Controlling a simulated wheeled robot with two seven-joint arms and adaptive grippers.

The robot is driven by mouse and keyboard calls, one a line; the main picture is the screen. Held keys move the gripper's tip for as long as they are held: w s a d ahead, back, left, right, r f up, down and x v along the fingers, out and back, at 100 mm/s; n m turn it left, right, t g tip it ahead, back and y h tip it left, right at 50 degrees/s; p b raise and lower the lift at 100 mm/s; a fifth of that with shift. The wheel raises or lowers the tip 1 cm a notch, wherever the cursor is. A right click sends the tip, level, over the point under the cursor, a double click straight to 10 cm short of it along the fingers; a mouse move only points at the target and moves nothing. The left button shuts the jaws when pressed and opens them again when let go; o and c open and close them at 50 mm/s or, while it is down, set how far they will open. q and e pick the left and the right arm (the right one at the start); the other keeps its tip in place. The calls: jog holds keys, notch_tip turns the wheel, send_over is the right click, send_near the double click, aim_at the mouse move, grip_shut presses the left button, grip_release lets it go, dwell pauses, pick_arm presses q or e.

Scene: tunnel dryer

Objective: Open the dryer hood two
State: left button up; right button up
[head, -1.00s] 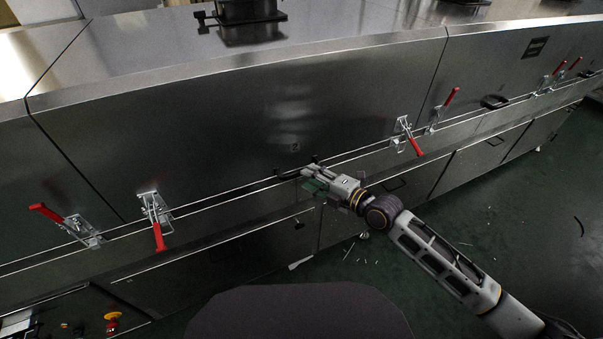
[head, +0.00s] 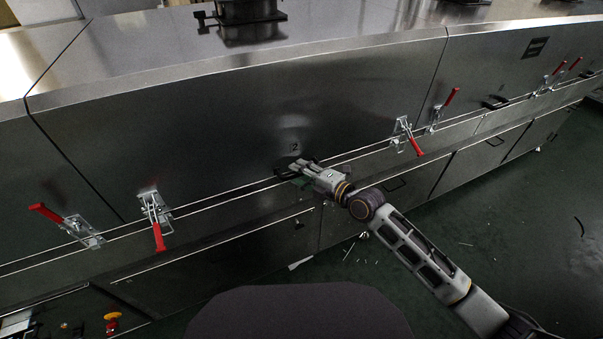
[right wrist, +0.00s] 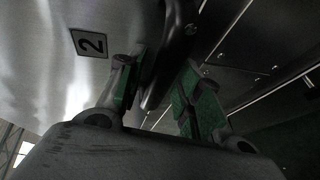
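Dryer hood two (head: 230,110) is the wide steel panel in the middle of the head view, marked by a small "2" label (head: 294,147); the label also shows in the right wrist view (right wrist: 90,43). The hood's lower edge looks down on the body. My right gripper (head: 292,172) is at the dark handle (head: 283,168) on that edge. In the right wrist view its green-padded fingers (right wrist: 158,95) are apart, with the dark handle bar (right wrist: 154,80) between them and a gap towards the right finger. My left gripper is not in view.
Red-handled latches sit at the hood's lower left (head: 157,225) and lower right (head: 411,138), handles pointing down. Neighbouring latches (head: 50,213) (head: 449,100) have handles pointing up. A black fitting (head: 248,12) stands on top. Green floor (head: 500,225) at right is largely clear.

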grip_shut()
dwell(0.3)
jog(key=shift+r, duration=0.15)
